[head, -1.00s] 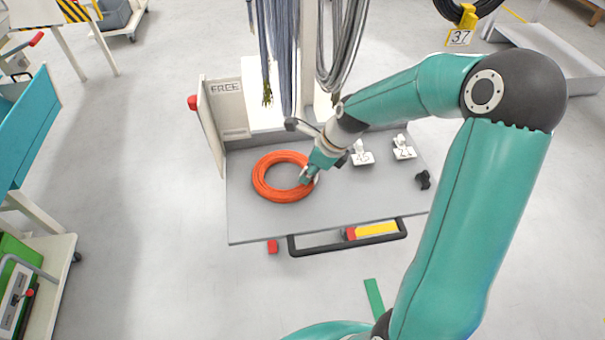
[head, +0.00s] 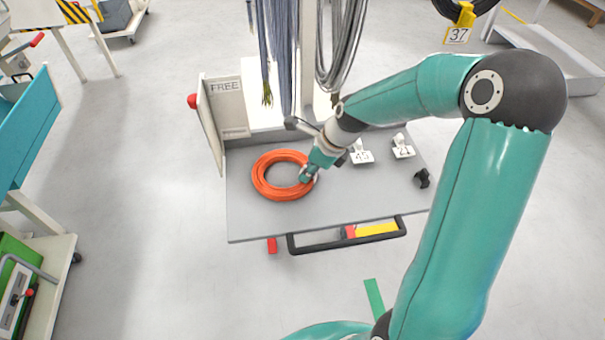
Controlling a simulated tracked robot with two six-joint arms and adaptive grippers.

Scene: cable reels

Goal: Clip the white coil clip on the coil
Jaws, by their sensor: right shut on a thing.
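The orange coil (head: 265,186) lies flat on the grey tabletop of the bench. My right gripper (head: 307,176) is down at the right side of the coil's ring, shut on a small pale piece that I take to be the white coil clip. The fingers hide most of it, and I cannot tell whether it grips the coil. Two other white clips with number plates, 45 (head: 361,156) and 21 (head: 403,150), stand behind to the right. My left gripper is not in view.
The grey tabletop (head: 250,226) is clear at its front left. A small black piece (head: 422,179) lies near its right edge. Grey cable bundles (head: 343,45) hang at the back. A black handle (head: 345,243) runs along the front. A blue bin (head: 30,130) stands left.

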